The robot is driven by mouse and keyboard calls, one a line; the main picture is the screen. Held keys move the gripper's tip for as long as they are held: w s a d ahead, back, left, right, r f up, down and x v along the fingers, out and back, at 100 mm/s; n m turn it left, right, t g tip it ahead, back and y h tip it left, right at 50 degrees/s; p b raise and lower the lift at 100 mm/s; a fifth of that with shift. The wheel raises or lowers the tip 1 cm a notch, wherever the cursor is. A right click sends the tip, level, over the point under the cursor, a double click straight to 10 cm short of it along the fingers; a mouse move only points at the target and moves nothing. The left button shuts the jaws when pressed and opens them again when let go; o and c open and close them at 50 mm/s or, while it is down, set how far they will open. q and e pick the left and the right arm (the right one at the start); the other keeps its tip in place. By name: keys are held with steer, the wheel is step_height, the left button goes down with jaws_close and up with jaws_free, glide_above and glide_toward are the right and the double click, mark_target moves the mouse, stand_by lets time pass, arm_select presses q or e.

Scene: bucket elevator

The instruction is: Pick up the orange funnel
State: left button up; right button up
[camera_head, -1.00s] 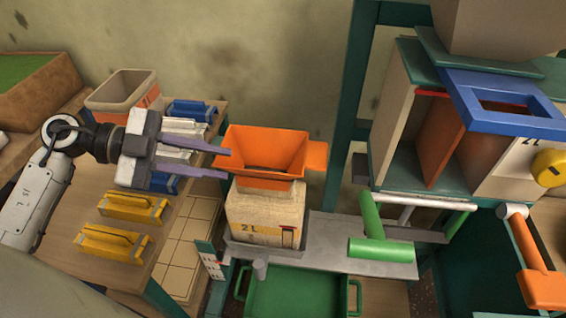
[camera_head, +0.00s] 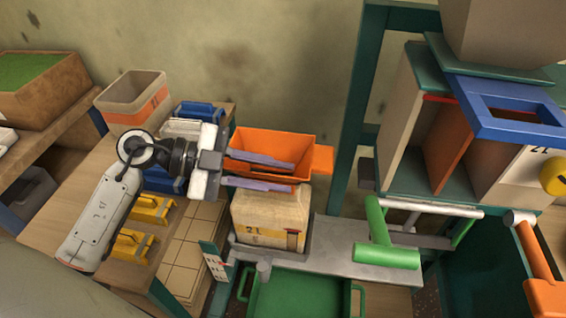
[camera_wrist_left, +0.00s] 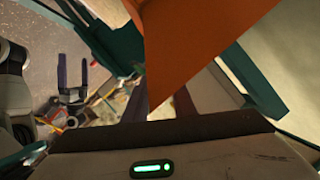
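The orange funnel (camera_head: 275,140) sits on top of the cardboard-coloured 2L box (camera_head: 268,222) in the head view, with a tab on its right side. My left gripper (camera_head: 293,178) is open, its two purple fingers pointing right. The upper finger overlaps the funnel's opening and the lower one passes along its front, above the box. I cannot tell whether either finger touches the funnel. In the left wrist view, the funnel (camera_wrist_left: 190,45) fills the upper middle, very close. My right gripper (camera_wrist_left: 72,78) seems to show there far off, with its two fingers apart.
The box stands on a grey metal ledge (camera_head: 335,252) above a green tray (camera_head: 300,293). A green post (camera_head: 362,90) rises right of the funnel. Yellow blocks (camera_head: 150,208) and a bin (camera_head: 133,95) are on the left table. A green handle (camera_head: 385,250) is at right.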

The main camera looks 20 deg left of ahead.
arm_select(q)
jaws_close()
